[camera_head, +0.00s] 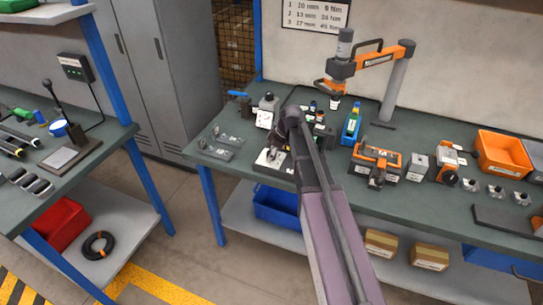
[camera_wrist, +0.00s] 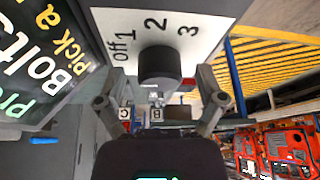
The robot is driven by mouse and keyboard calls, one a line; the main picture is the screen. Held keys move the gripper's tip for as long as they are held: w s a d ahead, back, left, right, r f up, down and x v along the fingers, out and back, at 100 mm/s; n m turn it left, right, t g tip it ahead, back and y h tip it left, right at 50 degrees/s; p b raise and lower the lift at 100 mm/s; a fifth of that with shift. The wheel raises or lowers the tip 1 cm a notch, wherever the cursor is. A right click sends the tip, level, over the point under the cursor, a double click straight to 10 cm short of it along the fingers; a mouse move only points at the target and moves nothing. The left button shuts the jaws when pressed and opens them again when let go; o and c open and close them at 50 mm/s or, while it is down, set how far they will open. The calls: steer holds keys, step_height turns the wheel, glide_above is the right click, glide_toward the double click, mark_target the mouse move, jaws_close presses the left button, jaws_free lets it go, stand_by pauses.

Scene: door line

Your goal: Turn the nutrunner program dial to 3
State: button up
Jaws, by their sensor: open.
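The program dial is a round black knob (camera_wrist: 160,66) on a white plate (camera_wrist: 185,15) marked off, 1, 2 and 3, seen close up in the wrist view. The marks fan out around the knob's upper side. I cannot make out a pointer, so its setting is unclear. My gripper (camera_wrist: 161,80) is open, with one finger to each side of the knob; I cannot tell whether either touches it. In the head view my gripper (camera_head: 278,146) is low over the left part of the green workbench (camera_head: 345,180), and my arm hides part of the things there.
An orange jointed tool arm (camera_head: 375,56) stands on a grey post behind. A blue bottle-like item (camera_head: 351,125), an orange fixture (camera_head: 377,160) and an orange bin (camera_head: 503,152) stand to the right. A dark lettered board (camera_wrist: 40,55) is close on the left in the wrist view.

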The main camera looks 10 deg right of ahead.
steer(key=c, duration=1.2)
steer(key=shift+o, duration=0.2)
steer(key=shift+s+m, duration=0.1)
steer(key=shift+m, duration=0.3)
steer(key=m+t, duration=0.1)
steer(key=m, duration=0.1)
steer(key=m+h, duration=0.1)
steer(key=m, duration=0.2)
steer(key=shift+a+t, duration=0.1)
steer(key=shift+t, duration=0.3)
steer(key=m+h, duration=0.1)
steer(key=m, duration=0.2)
steer(key=m+h, duration=0.1)
steer(key=m, duration=0.2)
steer(key=shift+t+h, duration=0.3)
steer(key=shift+t, duration=0.1)
steer(key=m+h, duration=0.1)
steer(key=m, duration=0.2)
steer(key=m+h, duration=0.1)
steer(key=m, duration=0.2)
steer(key=m+g+h, duration=0.1)
steer(key=m, duration=0.2)
steer(key=m+g+h, duration=0.1)
steer(key=m, duration=0.2)
